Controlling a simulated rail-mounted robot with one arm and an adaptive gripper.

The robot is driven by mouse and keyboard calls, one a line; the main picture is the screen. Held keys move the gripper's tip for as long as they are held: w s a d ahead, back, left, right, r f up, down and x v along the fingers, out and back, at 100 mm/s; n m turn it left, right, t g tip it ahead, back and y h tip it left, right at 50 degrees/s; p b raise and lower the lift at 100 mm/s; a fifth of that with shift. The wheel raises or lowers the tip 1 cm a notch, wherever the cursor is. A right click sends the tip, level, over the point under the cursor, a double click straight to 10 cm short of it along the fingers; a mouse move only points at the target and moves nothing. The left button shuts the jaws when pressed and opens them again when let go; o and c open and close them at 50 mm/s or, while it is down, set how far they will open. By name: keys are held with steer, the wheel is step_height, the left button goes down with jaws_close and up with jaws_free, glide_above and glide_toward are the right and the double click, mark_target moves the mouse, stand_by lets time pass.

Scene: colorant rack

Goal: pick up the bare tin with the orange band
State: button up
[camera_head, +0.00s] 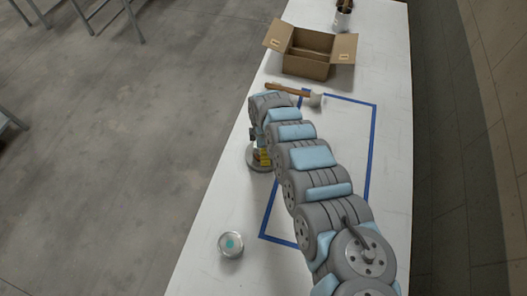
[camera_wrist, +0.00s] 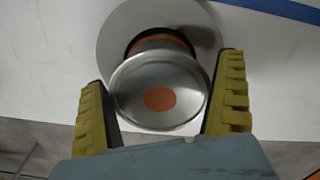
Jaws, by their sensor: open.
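A silvery tin (camera_wrist: 158,85) with an orange dot on its lid and an orange band on its side fills the middle of the wrist view. It stands at a grey round disc (camera_wrist: 120,40) on the white table. My gripper (camera_wrist: 162,72) is open, with one yellow finger on each side of the tin. Whether the fingers touch it I cannot tell. In the head view my gripper (camera_head: 263,156) is low over the grey disc (camera_head: 252,161), and my arm mostly hides the tin there.
Another tin with a teal dot (camera_head: 230,244) stands at the table's front left. An open cardboard box (camera_head: 306,67) and a holder with tools (camera_head: 342,18) stand farther back. Blue tape (camera_head: 374,140) outlines a rectangle under my arm.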

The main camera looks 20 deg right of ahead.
steer(key=c, duration=1.2)
steer(key=shift+r, duration=0.2)
